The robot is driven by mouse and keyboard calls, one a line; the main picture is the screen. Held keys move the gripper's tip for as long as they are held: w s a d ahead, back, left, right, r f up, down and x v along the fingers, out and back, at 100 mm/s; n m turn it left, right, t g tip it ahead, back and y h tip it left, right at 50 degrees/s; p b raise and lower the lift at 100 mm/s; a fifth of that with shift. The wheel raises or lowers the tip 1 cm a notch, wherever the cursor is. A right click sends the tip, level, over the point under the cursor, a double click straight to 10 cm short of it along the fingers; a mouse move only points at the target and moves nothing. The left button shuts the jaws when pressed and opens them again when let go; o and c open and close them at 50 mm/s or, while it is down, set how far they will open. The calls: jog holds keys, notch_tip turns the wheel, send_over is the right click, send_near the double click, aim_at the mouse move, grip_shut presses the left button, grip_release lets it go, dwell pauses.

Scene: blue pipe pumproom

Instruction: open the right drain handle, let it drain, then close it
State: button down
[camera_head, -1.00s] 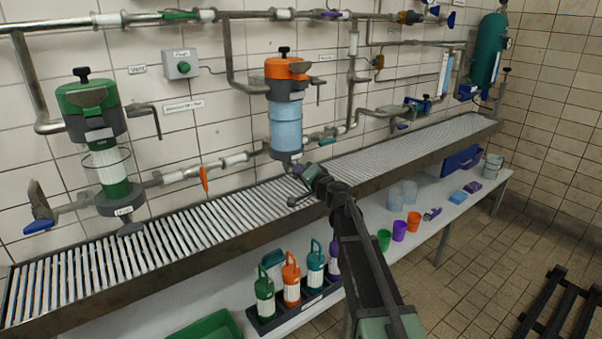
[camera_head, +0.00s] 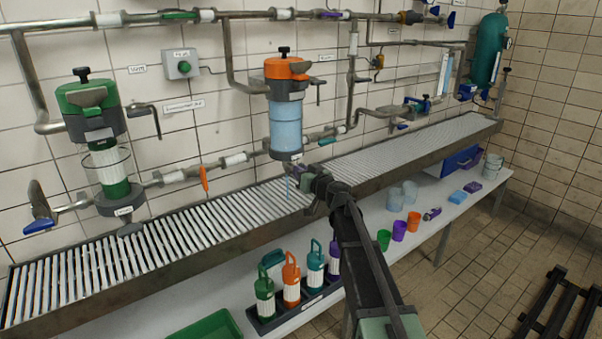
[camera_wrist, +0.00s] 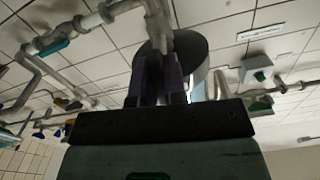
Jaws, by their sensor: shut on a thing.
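The right filter housing has an orange top (camera_head: 287,69) and a clear bowl (camera_head: 286,125) with pale blue liquid, on a dark base. My gripper (camera_head: 300,171) is just below that base, at its right. A thin blue stream (camera_head: 288,187) falls from under the base toward the grating. In the wrist view my gripper's fingers (camera_wrist: 160,82) are together under the dark round base (camera_wrist: 190,48). They are shut on the drain handle, which they mostly hide, so its exact angle cannot be told. The left housing (camera_head: 92,110) has a green top and stands apart.
The slatted drain grating (camera_head: 215,222) runs below both housings. Pipes with valves (camera_head: 203,178) lie close behind and beside my gripper. Bottles (camera_head: 291,280) and cups (camera_head: 399,229) stand on the lower shelf. The space above the right part of the grating is clear.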

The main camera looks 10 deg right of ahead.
jog(key=shift+n, duration=0.9)
jog(key=c, duration=1.2)
grip_release()
jog(key=shift+s+d, duration=0.1)
jog(key=shift+s, duration=0.05)
jog(key=v, duration=1)
jog(key=shift+s+d, duration=0.15)
jog(key=shift+s, duration=0.1)
